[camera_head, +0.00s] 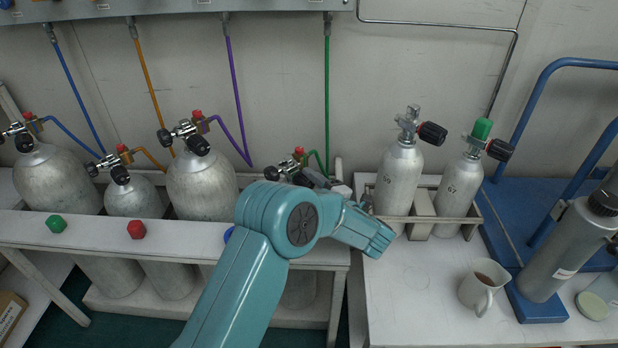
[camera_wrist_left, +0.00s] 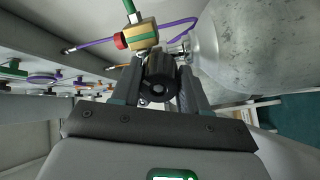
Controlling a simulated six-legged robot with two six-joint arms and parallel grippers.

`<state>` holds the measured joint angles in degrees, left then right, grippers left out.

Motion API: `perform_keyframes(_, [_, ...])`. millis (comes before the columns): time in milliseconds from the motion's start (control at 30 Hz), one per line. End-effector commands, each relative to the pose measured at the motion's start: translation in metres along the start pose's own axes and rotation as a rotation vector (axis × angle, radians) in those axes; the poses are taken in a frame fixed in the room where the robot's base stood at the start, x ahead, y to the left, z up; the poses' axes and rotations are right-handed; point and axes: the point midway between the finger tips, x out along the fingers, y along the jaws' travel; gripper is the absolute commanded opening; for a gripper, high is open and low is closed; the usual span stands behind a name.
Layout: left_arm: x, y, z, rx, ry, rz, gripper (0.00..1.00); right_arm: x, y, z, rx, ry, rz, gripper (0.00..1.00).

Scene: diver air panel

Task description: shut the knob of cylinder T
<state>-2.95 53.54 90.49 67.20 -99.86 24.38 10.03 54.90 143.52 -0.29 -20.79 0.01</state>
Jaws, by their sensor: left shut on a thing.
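My left gripper (camera_head: 318,180) is at the valve of the cylinder with the green hose, mostly hidden behind my teal wrist in the head view. In the left wrist view, my left gripper (camera_wrist_left: 160,72) is shut on a black knob (camera_wrist_left: 158,82), with one finger on each side. Behind the knob is a brass block (camera_wrist_left: 143,35) with a green band, a red cap and the green hose. The grey cylinder (camera_wrist_left: 250,45) stands to the right there. My arm covers most of it in the head view. No letter T is readable. My right gripper is not in view.
Other hosed cylinders (camera_head: 200,188) stand to the left in a white rack (camera_head: 185,238) with coloured caps on its front. Two smaller cylinders (camera_head: 398,175) stand to the right in a holder. A mug (camera_head: 475,298) and a grey canister (camera_head: 560,250) are further right.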

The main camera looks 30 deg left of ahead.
Motion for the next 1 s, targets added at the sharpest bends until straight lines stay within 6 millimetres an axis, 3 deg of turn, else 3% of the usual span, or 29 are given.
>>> perform_keyframes(500, [0.0,0.0,-0.002,0.461,-0.018,-0.004,0.14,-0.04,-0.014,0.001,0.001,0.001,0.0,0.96])
perform_keyframes(1000, [0.0,-0.003,-0.002,0.672,-0.027,-0.006,0.14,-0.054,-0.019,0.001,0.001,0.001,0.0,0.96])
